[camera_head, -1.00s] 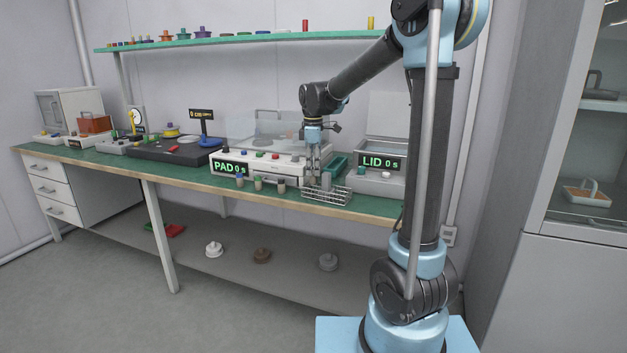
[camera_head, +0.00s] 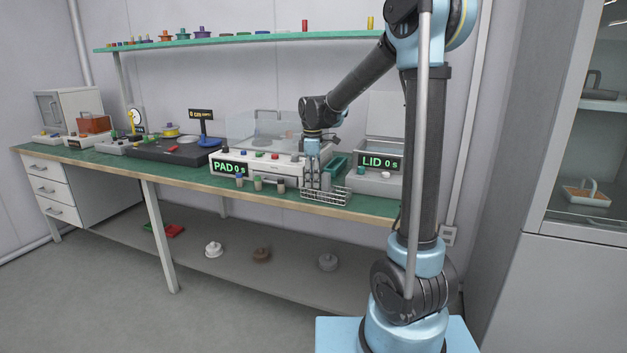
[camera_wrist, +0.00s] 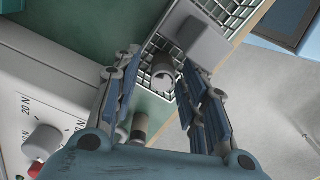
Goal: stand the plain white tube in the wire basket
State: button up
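The wire basket (camera_head: 340,200) sits at the bench's front edge; its mesh also shows in the wrist view (camera_wrist: 233,12). A pale grey-white tube (camera_wrist: 163,66) with an open round top stands upright at the basket's corner in the wrist view; I take it for the plain white tube. My gripper (camera_head: 312,185) points down over the basket's left end. In the wrist view my gripper (camera_wrist: 158,72) has its fingers apart on either side of the tube, with a gap on the left. Contact on the right is unclear. The tube is hard to make out in the head view.
A grey block (camera_wrist: 203,40) stands in the basket beside the tube. Several small capped vials (camera_head: 258,184) stand to the left; one vial (camera_wrist: 140,125) shows near my fingers. The PAD device (camera_head: 230,168) and the LID device (camera_head: 380,163) flank the basket area.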

notch_tip(320, 180, up, 12)
jog(key=s+d+f+m, duration=0.2)
jog(key=s+d+m, duration=0.2)
jog(key=s+d, duration=0.4)
jog(key=s+d+f+m+t, duration=0.1)
jog(key=s+d+f+m, duration=0.5)
jog(key=s+f, duration=0.3)
jog(key=s+d+f+m+t, duration=0.1)
jog(key=s+d+f+m, duration=0.6)
jog(key=s, duration=0.7)
notch_tip(320, 180, down, 3)
jog(key=shift+s+d+r, duration=0.15)
jog(key=shift+s+d, duration=0.2)
jog(key=shift+s, duration=0.05)
